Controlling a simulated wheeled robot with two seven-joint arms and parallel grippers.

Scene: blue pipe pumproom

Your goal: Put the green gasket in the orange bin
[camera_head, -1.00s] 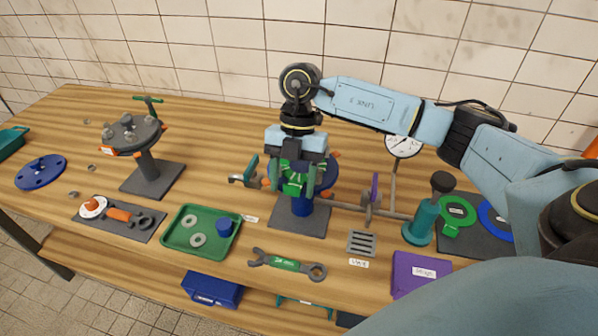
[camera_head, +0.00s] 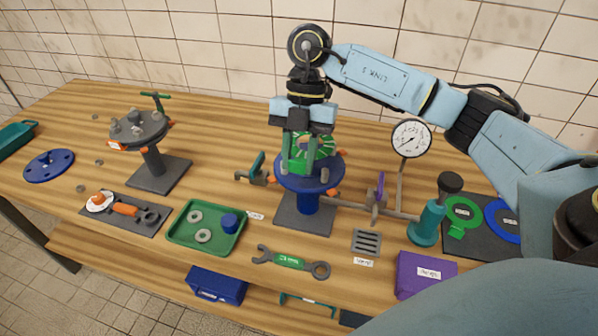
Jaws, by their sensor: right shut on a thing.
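My right gripper (camera_head: 308,168) points down above the blue round flange (camera_head: 285,183) on its stand. It is shut on a green round piece, which looks like the green gasket (camera_head: 324,148). The gasket is tilted and partly hidden by the fingers. It appears raised off the flange, though the exact gap is hard to tell. Another green ring with a tab (camera_head: 449,213) lies on the dark mat at the right. I see no orange bin in the current view. My left gripper is out of view.
A pressure gauge (camera_head: 411,138) and a teal pump-like fixture (camera_head: 426,225) stand right of the flange. A green tray (camera_head: 183,236), a wrench (camera_head: 290,262) and a purple box (camera_head: 424,274) lie toward the front. A second stand (camera_head: 152,160) is at the left.

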